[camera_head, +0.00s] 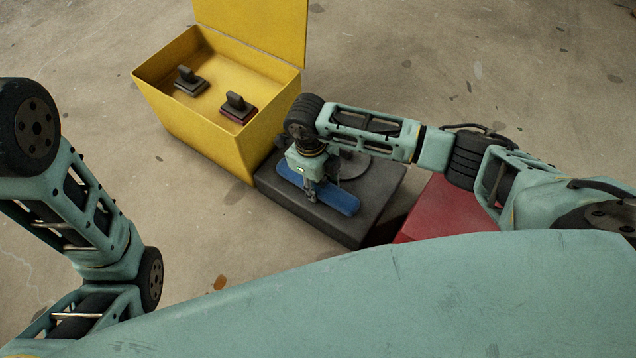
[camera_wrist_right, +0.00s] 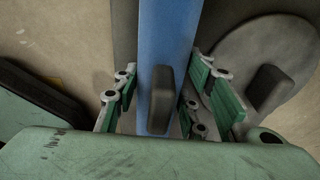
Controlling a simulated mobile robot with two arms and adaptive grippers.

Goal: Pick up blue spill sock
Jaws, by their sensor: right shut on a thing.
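The blue spill sock (camera_head: 335,198) is a long blue bar lying across the dark grey block (camera_head: 352,228) in the head view. It runs up the middle of the right wrist view (camera_wrist_right: 170,45), with a dark grip (camera_wrist_right: 162,98) on it. My right gripper (camera_head: 311,196) reaches down over the sock from above. Whether the sock is clear of the block is hard to tell. My left gripper is out of view; only my left arm shows.
A yellow open bin (camera_head: 205,133) with a raised lid stands left of the block, holding two dark gripped pieces (camera_head: 238,106). A grey disc (camera_wrist_right: 245,65) with a grip lies beside the sock. A red box (camera_head: 442,211) is to the right. Concrete floor at left is clear.

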